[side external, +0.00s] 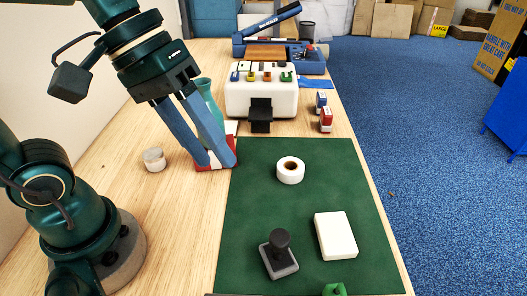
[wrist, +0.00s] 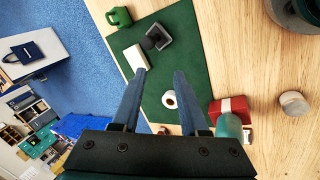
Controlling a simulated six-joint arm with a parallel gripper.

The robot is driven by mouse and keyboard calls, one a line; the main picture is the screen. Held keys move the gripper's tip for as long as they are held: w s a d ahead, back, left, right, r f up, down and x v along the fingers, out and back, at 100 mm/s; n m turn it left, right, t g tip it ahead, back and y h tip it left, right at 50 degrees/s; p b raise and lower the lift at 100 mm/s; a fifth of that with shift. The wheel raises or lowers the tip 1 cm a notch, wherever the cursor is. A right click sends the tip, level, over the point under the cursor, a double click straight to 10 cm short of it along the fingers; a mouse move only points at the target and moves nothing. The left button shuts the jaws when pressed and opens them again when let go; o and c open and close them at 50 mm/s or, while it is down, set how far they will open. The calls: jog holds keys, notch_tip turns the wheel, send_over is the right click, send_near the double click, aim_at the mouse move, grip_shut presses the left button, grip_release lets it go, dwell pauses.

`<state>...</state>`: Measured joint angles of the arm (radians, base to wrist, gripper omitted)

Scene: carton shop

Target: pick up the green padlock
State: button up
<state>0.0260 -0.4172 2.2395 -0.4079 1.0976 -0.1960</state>
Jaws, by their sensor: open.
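The green padlock (side external: 334,289) is at the near edge of the green mat in the side view, cut off by the frame's bottom. In the wrist view the padlock (wrist: 119,17) shows at the top, with its loop, near the mat's edge. My gripper (side external: 220,165) is open and empty, its blue fingers pointing down near a red and white box at the mat's far left corner. In the wrist view my gripper (wrist: 160,74) has nothing between its fingertips. The padlock is well away from it.
On the green mat (side external: 300,225) are a tape roll (side external: 290,171), a white box (side external: 336,236) and a black-handled stamp (side external: 280,255). The red and white box (wrist: 230,110) and a round pale disc (side external: 154,159) are left of it. A white machine (side external: 262,98) stands beyond.

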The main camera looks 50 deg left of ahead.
jog(key=w+d+f+n+g+h, duration=0.3)
jog(key=w+d+n+g+h, duration=0.3)
jog(key=d, duration=0.5)
jog(key=n+g+h, duration=0.1)
jog(key=g+h, duration=0.1)
send_near(339, 287)
notch_tip(339, 287, up, 3)
jog(key=d, duration=0.3)
jog(key=shift+n+g, duration=0.3)
jog(key=shift+n, duration=0.1)
notch_tip(339, 287, down, 4)
jog(key=shift+s+f, duration=0.2)
jog(key=shift+s+d+f, duration=0.2)
jog(key=shift+x, duration=2.45)
jog(key=shift+c, duration=0.3)
jog(key=shift+a, duration=0.1)
grip_shut()
